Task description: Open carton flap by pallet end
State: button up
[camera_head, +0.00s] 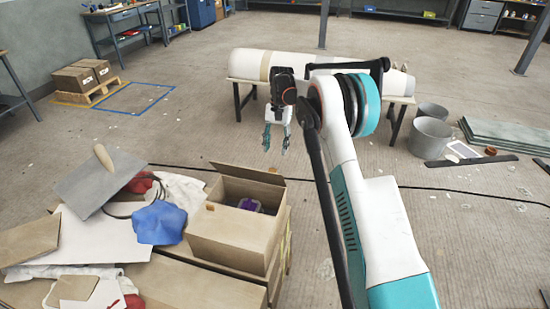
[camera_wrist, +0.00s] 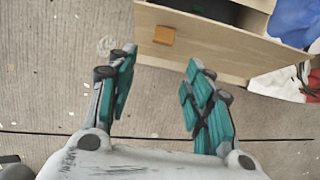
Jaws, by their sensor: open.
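A tan carton (camera_head: 230,236) stands at the front centre with its top at least partly open. A raised flap (camera_head: 247,173) stands along its far edge. Inside is a dark space with a purple item (camera_head: 249,204). My gripper (camera_head: 276,145) points down beyond the flap, open and empty. In the wrist view its teal fingers (camera_wrist: 160,75) are apart, with bare floor between them and the panel ahead.
Left of the carton lie a blue cloth (camera_head: 158,222), a grey board (camera_head: 97,183) and loose sheets. A large pale cylinder (camera_head: 340,72) rests on a bench behind my arm. Metal buckets (camera_head: 430,138) stand right.

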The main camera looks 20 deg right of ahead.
jog(key=shift+v, duration=1.75)
jog(key=s+a+r+n+t+h, duration=0.1)
jog(key=s+a+r+n+t, duration=0.1)
jog(key=s+r, duration=0.75)
jog(key=s+a+r+n+t, duration=0.1)
jog(key=s+a+r+t, duration=0.15)
jog(key=s+r, duration=0.65)
jog(key=s+a+f+n+t, duration=0.1)
jog(key=s+t, duration=0.1)
jog(key=s, duration=1)
jog(key=s+a+f+n+t, duration=0.1)
jog(key=s+f+n+t, duration=0.1)
jog(key=s, duration=1)
jog(key=shift+a+f+n+t+h, duration=0.2)
jog(key=shift+a+n+t+h, duration=0.1)
jog(key=shift+a+t, duration=0.15)
jog(key=shift+s+f, duration=0.3)
jog(key=shift+s, duration=0.1)
jog(key=shift+c, duration=0.3)
